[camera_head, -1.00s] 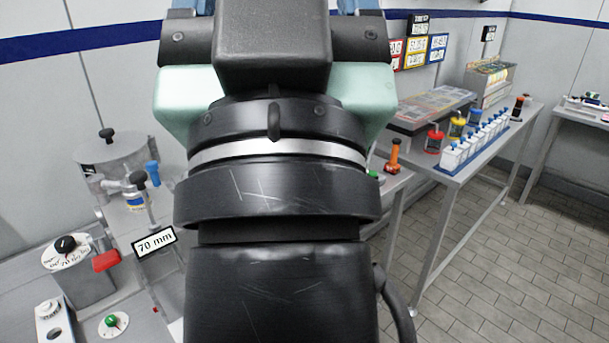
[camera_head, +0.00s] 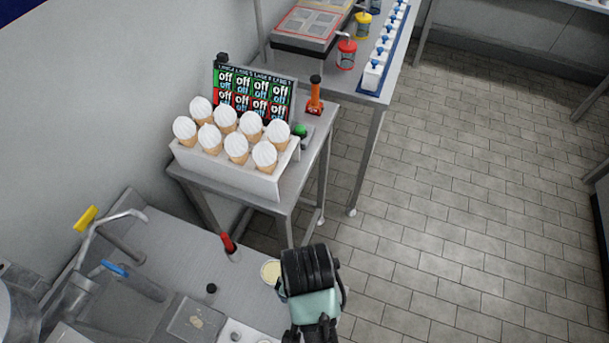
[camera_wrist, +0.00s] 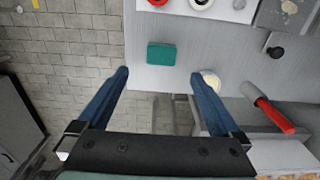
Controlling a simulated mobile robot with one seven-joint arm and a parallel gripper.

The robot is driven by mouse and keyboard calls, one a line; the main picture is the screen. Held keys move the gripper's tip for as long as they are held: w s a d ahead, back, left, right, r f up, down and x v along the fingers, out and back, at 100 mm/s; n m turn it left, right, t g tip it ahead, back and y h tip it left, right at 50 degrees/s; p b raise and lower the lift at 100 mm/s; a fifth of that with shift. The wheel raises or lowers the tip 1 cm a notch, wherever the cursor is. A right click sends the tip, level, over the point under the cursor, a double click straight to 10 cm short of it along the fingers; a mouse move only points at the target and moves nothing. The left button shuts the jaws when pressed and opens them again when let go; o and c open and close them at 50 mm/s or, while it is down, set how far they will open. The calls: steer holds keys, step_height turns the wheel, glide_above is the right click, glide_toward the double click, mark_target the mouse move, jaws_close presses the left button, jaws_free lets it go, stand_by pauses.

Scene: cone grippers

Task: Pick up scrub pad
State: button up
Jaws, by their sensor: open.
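The scrub pad, a small green rectangular block (camera_wrist: 161,53), lies flat on the grey counter (camera_wrist: 225,60) in the wrist view, close to the counter's left edge. My gripper (camera_wrist: 159,75) is open and empty. Its two blue fingers are spread wider than the pad, and the pad shows just beyond the fingertips, between their lines. I cannot tell the height of the fingers above the counter. In the head view my arm's end reaches in at the bottom, and the pad is not visible there.
Near the pad are a pale round tub (camera_wrist: 210,82), a red-handled tool (camera_wrist: 270,112) and a black knob (camera_wrist: 275,52). In the head view, a white stand of cones (camera_head: 230,172) and a faucet (camera_head: 100,235) flank the counter. Open tiled floor (camera_head: 440,220) lies to the right.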

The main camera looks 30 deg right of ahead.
steer(key=f, duration=0.4)
steer(key=shift+s+f, duration=0.2)
steer(key=shift+f, duration=0.05)
steer(key=shift+w+f+p, duration=0.15)
steer(key=shift+f+p, duration=0.15)
steer(key=shift+f, duration=1.2)
steer(key=shift+w+f+p, duration=0.15)
steer(key=shift+f+p, duration=0.15)
steer(key=shift+f, duration=1.2)
steer(key=c, duration=1.2)
steer(key=shift+c, duration=0.7)
steer(key=shift+r, duration=0.1)
step_height(320, 180, up, 10)
steer(key=shift+f+b, duration=0.1)
steer(key=shift+b, duration=0.25)
